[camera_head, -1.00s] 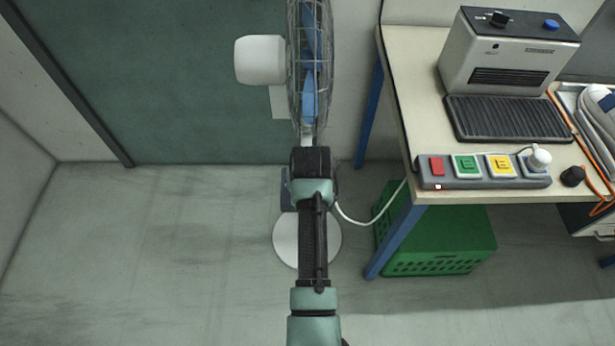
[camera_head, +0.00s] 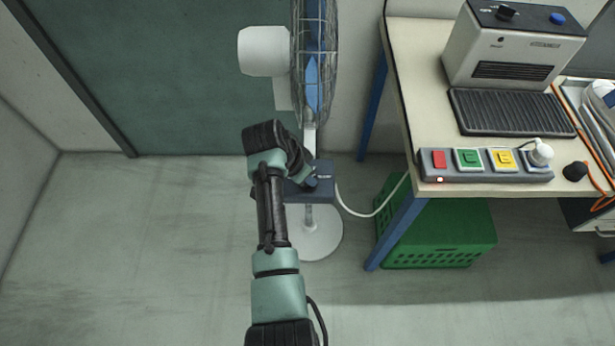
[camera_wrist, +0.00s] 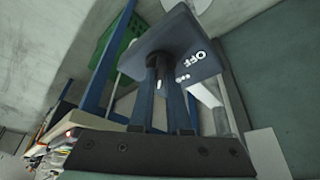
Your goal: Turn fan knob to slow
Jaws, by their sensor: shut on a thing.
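The standing fan (camera_head: 313,75) has a blue-grey control box (camera_head: 322,194) on its pole. My gripper (camera_head: 310,181) reaches the top of this box from the left. In the wrist view, the two dark fingers of my gripper (camera_wrist: 165,66) are close together against the face of the control box (camera_wrist: 178,42), shut on the fan knob. White "OFF" lettering and small white dots show on the face beside the fingers.
A workbench (camera_head: 420,90) stands to the right, with a power strip (camera_head: 485,180) and a grey heater (camera_head: 515,45) on it. A green crate (camera_head: 440,250) sits below. A white cable (camera_head: 365,212) runs from the fan towards the bench. Floor at left is clear.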

